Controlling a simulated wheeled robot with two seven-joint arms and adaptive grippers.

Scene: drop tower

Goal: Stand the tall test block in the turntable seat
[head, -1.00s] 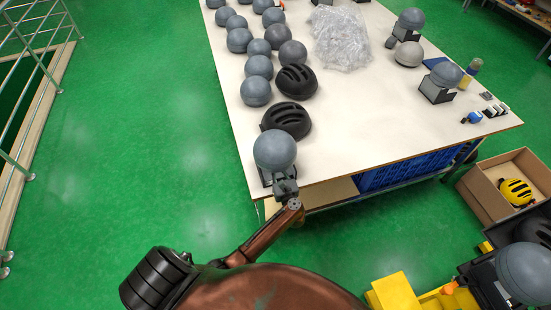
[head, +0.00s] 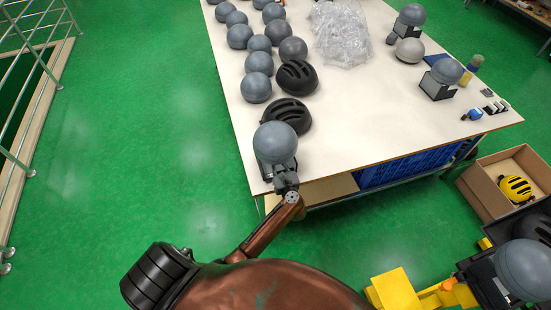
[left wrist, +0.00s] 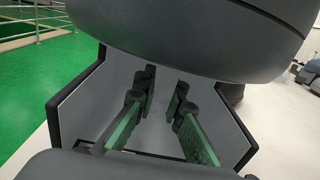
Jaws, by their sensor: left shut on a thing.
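My left gripper (head: 284,178) is at the table's near left corner, at the end of a copper-coloured arm. It is just below a grey ball-topped stand (head: 275,143), whose lower part it partly hides. In the left wrist view, my left gripper (left wrist: 166,82) has two fingers with green pads close together, reaching into the angular grey bracket of the stand (left wrist: 75,100) under the dark round ball. The exact contact is hard to see. I cannot make out a separate tall test block or a turntable seat. My right gripper is not in view.
The white table (head: 380,120) holds several grey balls, black helmets (head: 288,116), a clear plastic bag (head: 340,35) and other ball-topped stands (head: 440,78). A cardboard box (head: 480,190) with a yellow helmet and yellow equipment (head: 395,288) stand at right. Green floor at left is free.

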